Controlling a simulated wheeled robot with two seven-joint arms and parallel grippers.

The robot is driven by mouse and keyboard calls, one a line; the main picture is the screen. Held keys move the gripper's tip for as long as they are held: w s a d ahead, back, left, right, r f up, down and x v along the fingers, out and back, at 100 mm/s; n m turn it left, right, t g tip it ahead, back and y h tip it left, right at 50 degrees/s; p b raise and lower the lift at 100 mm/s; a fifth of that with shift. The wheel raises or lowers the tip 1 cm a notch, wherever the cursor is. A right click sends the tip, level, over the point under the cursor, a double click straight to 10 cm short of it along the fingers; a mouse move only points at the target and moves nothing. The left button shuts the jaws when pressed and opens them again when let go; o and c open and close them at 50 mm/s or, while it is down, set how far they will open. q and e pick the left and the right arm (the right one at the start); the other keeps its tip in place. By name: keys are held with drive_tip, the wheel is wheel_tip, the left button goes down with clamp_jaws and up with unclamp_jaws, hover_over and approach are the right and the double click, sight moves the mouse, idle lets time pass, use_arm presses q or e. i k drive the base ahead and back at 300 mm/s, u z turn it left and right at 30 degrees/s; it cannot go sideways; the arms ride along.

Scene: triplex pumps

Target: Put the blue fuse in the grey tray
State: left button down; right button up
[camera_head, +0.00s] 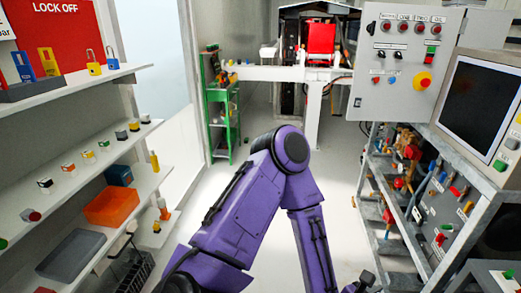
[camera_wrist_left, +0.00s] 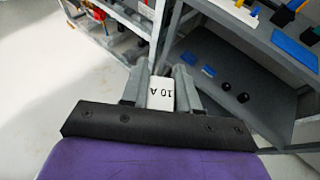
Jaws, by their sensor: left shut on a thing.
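The grey tray (camera_head: 72,255) lies on the lower left shelf in the head view, and it looks empty. My left arm is bent in the middle of the head view, its forearm running down to the bottom edge. My left gripper (camera_wrist_left: 160,88) is shut on a small fuse (camera_wrist_left: 161,94) in the left wrist view. The fuse shows a white face marked "10 A", upside down; no blue shows on this face. The gripper is well to the right of the tray. My right gripper is not in view.
An orange bin (camera_head: 112,206) and a blue box (camera_head: 118,174) stand beside the tray. Several small fuse-like blocks line the shelf above. A rack with a panel and screen (camera_head: 480,108) stands at right. The floor between is clear.

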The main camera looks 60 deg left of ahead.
sight(87, 251)
drive_tip(key=u, duration=1.1)
drive_tip(key=i, duration=1.5)
drive_tip(key=u, duration=2.4)
drive_tip(key=i, duration=1.15)
drive_tip(key=u, duration=1.15)
drive_tip(key=i, duration=0.3)
drive_tip(key=u, duration=0.25)
